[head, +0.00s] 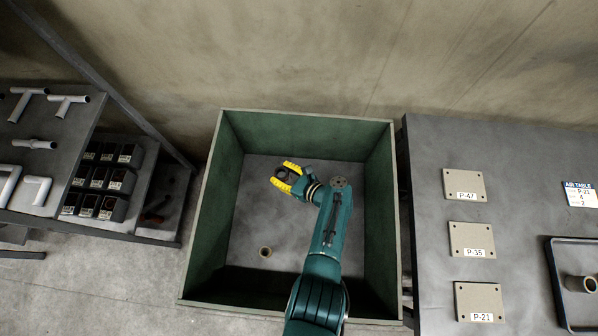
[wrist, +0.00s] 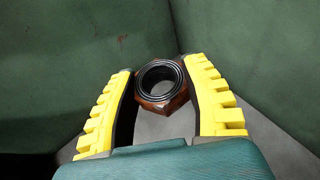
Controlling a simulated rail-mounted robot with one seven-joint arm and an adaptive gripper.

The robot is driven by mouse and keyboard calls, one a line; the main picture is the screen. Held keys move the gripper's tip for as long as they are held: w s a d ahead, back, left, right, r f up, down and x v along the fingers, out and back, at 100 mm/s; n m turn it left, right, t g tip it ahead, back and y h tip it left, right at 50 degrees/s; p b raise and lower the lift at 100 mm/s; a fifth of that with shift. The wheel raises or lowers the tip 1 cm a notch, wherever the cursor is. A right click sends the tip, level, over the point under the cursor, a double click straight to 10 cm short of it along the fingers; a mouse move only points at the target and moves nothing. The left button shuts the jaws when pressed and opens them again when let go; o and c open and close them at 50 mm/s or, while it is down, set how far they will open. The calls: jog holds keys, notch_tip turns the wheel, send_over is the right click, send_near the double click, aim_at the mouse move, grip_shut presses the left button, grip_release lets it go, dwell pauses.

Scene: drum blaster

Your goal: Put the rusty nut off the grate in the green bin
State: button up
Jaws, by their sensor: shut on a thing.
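The green bin (head: 210,205) is a deep open box with green walls and a grey floor, in the middle of the head view. My gripper (head: 284,174) is over the bin's inside, toward its back. Its yellow fingers are shut on the rusty nut (wrist: 163,102), a brown hexagonal piece with a dark threaded hole. The nut sits between the fingertips in the wrist view, with green walls behind it. In the head view it is a small dark shape between the fingers. I cannot tell its exact height above the floor. I cannot identify a grate.
A small brown ring (head: 265,252) lies on the bin floor at front left. A grey table (head: 425,200) at right holds labelled plates (head: 471,239) and a black tray (head: 556,290). At left, a rack (head: 60,130) holds white pipe fittings and small dark boxes.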

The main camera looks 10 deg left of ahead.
jog(key=n+g+y+b, duration=0.1)
jog(key=n+g+b, duration=0.1)
jog(key=b, duration=0.9)
send_over(274, 190)
notch_tip(274, 190, down, 11)
notch_tip(274, 190, down, 10)
jog(key=b, duration=1)
jog(key=shift+w, duration=0.15)
jog(key=shift+r, duration=0.2)
jog(key=o, duration=0.8)
jog(key=shift+f, duration=0.2)
jog(key=o, duration=0.4)
jog(key=shift+r, duration=0.15)
